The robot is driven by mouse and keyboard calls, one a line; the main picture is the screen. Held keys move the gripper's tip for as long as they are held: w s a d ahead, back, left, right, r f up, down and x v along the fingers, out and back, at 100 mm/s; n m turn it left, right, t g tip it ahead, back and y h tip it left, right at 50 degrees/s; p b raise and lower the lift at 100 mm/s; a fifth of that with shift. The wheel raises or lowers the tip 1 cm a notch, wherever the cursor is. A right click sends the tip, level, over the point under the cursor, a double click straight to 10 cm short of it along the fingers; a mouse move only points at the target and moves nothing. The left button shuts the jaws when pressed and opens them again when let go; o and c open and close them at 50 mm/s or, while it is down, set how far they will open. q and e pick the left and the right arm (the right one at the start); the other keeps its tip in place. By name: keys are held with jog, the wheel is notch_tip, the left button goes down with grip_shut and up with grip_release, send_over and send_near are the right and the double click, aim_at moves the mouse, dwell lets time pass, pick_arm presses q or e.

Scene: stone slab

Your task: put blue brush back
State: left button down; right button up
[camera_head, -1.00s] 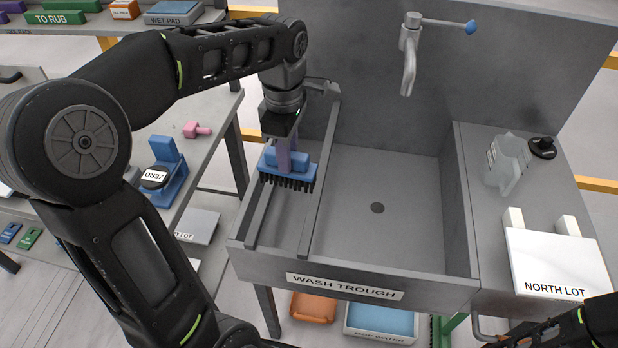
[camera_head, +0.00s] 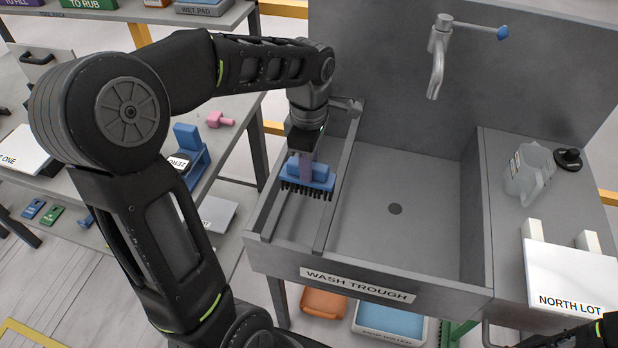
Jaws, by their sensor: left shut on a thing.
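The blue brush (camera_head: 311,174) has a blue block with dark bristles pointing down. It is over the two rails (camera_head: 333,200) at the left side of the wash trough (camera_head: 400,170). My left gripper (camera_head: 304,154) is shut on the brush from above, at its upright purple-grey grip. Whether the bristles touch the rails is hard to tell. My right gripper is not in view; only a bit of dark arm shows at the lower right corner.
A grey tap (camera_head: 437,60) with a blue-tipped lever rises behind the trough. A clear jug (camera_head: 527,172), a black knob (camera_head: 568,158) and a white NORTH LOT board (camera_head: 570,275) are on the right ledge. A bench with a blue stand (camera_head: 192,155) is at left. The basin floor is clear.

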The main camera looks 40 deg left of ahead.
pick_arm(q)
jog(key=shift+f, duration=0.1)
notch_tip(320, 180, down, 4)
jog(key=shift+f+p, duration=0.1)
jog(key=shift+p, duration=0.35)
jog(key=shift+f, duration=0.15)
jog(key=shift+f+b, duration=0.2)
jog(key=shift+b, duration=0.1)
jog(key=c, duration=1.2)
grip_release()
jog(key=shift+o, duration=0.2)
